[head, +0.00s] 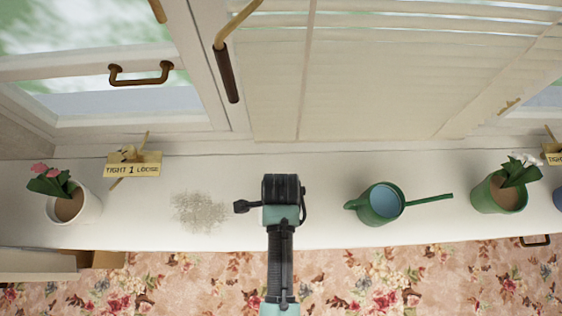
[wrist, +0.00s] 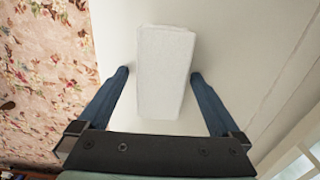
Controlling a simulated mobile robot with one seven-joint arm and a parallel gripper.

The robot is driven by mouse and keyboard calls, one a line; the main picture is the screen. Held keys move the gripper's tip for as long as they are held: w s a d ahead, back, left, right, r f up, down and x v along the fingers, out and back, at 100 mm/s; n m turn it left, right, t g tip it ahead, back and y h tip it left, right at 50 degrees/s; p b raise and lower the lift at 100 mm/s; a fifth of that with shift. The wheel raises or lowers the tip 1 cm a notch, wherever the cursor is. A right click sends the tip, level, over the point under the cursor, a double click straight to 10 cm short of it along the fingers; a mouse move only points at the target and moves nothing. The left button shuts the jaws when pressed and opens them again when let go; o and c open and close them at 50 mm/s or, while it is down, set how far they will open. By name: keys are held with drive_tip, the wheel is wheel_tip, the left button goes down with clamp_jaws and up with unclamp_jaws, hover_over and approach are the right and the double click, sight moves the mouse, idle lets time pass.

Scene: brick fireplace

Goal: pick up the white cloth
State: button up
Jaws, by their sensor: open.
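The white cloth (wrist: 164,70) shows in the wrist view as a pale, folded, block-like piece on the white sill (wrist: 121,24). My gripper (wrist: 158,76) is open, with one dark blue finger on each side of the cloth. The cloth lies between the fingers and reaches past their tips. I see a gap on each side, and I cannot tell how high the fingers are above the sill. In the head view my gripper (head: 270,190) is over the middle of the sill. The cloth is hidden there behind my arm.
A green watering can (head: 382,204) stands right of my gripper. A speckled patch (head: 199,211) lies to its left. A pink-flowered pot (head: 85,208) and a yellow sign (head: 133,170) are farther left; a green pot (head: 489,197) is at right. Window frames and blinds (head: 385,75) rise behind.

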drive_tip(key=c, duration=1.4)
drive_tip(key=shift+o, duration=0.2)
drive_tip(key=shift+r, duration=0.1)
wheel_tip(320, 180, up, 10)
drive_tip(key=shift+f, duration=0.1)
drive_tip(key=o, duration=0.7)
drive_tip(key=c, duration=0.6)
drive_tip(key=shift+o, duration=0.2)
drive_tip(key=shift+w, duration=0.1)
